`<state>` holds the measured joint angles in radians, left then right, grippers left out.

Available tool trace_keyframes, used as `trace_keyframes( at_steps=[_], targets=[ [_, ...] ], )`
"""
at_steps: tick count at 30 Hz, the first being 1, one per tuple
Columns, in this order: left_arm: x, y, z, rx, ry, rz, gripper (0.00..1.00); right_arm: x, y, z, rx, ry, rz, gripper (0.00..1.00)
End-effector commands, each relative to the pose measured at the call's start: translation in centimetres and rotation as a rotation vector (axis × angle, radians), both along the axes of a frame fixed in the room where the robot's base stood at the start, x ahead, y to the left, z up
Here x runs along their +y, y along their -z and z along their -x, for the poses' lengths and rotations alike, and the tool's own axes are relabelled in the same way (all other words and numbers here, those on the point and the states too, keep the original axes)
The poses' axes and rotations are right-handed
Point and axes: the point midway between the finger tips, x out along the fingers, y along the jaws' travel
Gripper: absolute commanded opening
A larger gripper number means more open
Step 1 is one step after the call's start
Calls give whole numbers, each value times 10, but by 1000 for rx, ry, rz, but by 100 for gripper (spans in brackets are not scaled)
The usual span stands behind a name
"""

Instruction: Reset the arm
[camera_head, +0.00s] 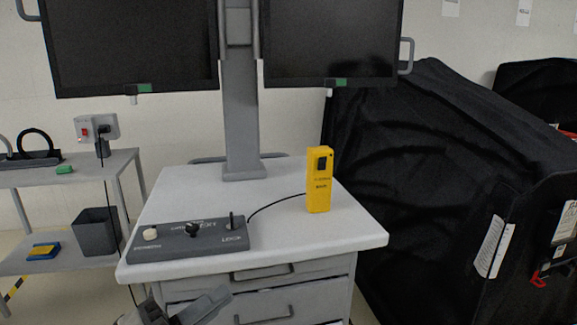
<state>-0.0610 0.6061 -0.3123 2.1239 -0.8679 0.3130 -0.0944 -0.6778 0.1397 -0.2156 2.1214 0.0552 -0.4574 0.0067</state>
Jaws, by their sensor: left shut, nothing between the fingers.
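My left gripper (186,306) shows at the bottom edge, in front of the white cart (280,218) and below its top. It is shut and empty, and the rest of the arm is mostly cut off by the frame. My right gripper is not in view. On the cart top lies a grey control box (190,246) with a knob, a light button and a small lever. A yellow handheld device (319,182) stands upright behind it to the right, with a black cable running to the box.
Two dark monitors (330,40) hang on a grey column (240,110) at the cart's back. Black-covered carts (450,170) stand close on the right. A grey side table (70,172) with a dark bin (97,232) is at left. Drawers (265,292) face me.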

Motion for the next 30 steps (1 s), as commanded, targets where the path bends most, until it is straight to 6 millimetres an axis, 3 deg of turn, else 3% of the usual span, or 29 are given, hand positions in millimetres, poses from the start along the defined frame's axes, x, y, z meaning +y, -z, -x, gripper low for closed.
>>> trace_keyframes(
  at_steps=[1,3,6,9,12,15,18,30],
  targets=[
    [12,30,-2,224,-102,209,0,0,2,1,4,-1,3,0],
    [32,79,-1,529,-252,463,0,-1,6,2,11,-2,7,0],
    [47,148,20,876,-419,709,0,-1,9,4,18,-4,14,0],
    [49,203,53,1152,-545,881,0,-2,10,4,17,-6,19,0],
    [45,240,84,1350,-632,993,0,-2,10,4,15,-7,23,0],
    [41,261,106,1472,-682,1060,0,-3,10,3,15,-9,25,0],
    [38,269,116,1528,-703,1088,0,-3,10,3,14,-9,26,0],
    [37,270,116,1533,-704,1090,0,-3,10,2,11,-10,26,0]
  ],
)
